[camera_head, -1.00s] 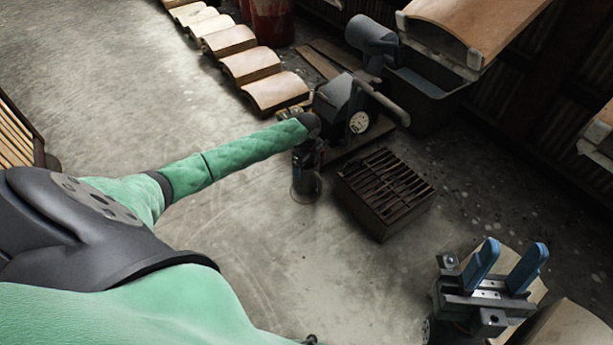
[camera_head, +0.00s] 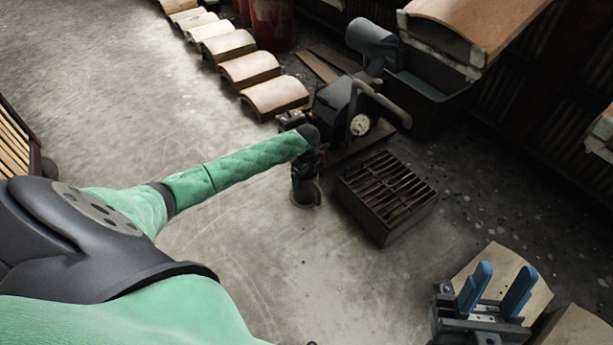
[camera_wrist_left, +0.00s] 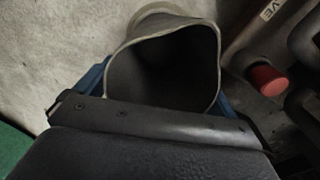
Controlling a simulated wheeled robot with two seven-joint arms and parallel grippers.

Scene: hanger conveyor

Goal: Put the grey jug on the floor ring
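The grey jug (camera_head: 305,190) is small and mostly hidden below my left gripper (camera_head: 306,168) in the head view, and it looks upright. In the left wrist view the jug's wide, dark mouth (camera_wrist_left: 165,62) fills the space between the blue fingers of my left gripper (camera_wrist_left: 160,95), which is shut on it. A pale curved edge shows around the jug's base in the head view. I cannot tell whether it is the floor ring, or whether the jug touches the floor. My right gripper (camera_head: 497,288) is open and empty at the lower right.
A dark slatted box (camera_head: 387,195) stands just right of the jug. A grey machine with a dial (camera_head: 345,105) is behind it. Curved tiles (camera_head: 274,97) line the floor at the back. In the left wrist view a red knob (camera_wrist_left: 267,80) is close on the right. Front floor is clear.

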